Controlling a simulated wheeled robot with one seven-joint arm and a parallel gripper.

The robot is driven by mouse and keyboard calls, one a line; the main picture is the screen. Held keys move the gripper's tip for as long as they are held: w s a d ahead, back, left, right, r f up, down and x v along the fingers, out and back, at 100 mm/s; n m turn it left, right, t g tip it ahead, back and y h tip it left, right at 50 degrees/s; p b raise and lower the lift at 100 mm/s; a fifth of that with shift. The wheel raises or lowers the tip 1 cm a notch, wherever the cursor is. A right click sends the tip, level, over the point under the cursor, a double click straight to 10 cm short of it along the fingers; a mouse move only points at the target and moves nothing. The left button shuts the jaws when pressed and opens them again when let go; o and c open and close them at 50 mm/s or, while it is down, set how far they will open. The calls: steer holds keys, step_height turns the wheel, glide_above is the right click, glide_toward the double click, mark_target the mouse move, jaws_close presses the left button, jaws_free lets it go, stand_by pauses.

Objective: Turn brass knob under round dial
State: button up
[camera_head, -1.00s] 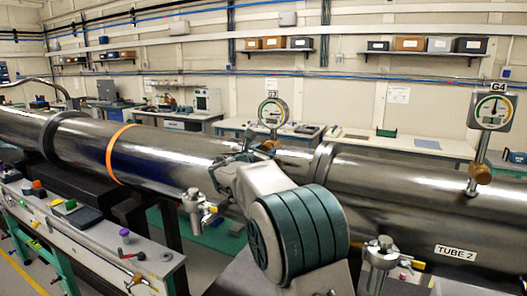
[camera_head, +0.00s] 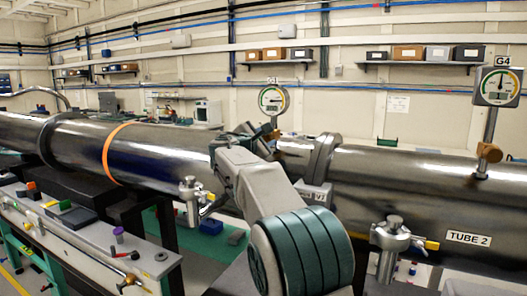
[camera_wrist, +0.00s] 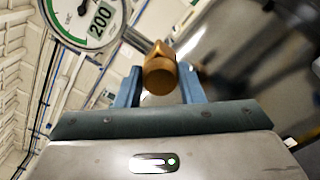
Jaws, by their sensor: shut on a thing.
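The brass knob (camera_wrist: 160,75) sits between the two blue fingers of my gripper (camera_wrist: 158,88) in the wrist view, and the fingers are shut on it. The round dial (camera_wrist: 88,18) is just above and left of the knob there, with a green arc and a "200" readout. In the head view the round dial (camera_head: 272,100) stands on a stem above the steel tube, and my gripper (camera_head: 266,132) is at the stem below it. The knob is mostly hidden behind my gripper in the head view.
A square gauge G4 (camera_head: 498,86) with its own brass knob (camera_head: 489,152) stands on the tube at right. Valves (camera_head: 390,235) and (camera_head: 190,195) stick out in front of the tube. A flange (camera_head: 324,155) lies right of my gripper.

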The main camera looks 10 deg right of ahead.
steer(key=m+b, duration=0.3)
steer(key=m, duration=0.1)
steer(key=m+b, duration=0.2)
steer(key=shift+f+b, duration=0.25)
steer(key=shift+b, duration=0.05)
steer(key=m+b, duration=0.3)
steer(key=m, duration=0.3)
steer(key=shift+r+m, duration=0.1)
steer(key=shift+m, duration=0.3)
steer(key=shift+b, duration=0.3)
steer(key=o, duration=1)
steer(key=b+v, duration=0.5)
steer(key=v, duration=0.9)
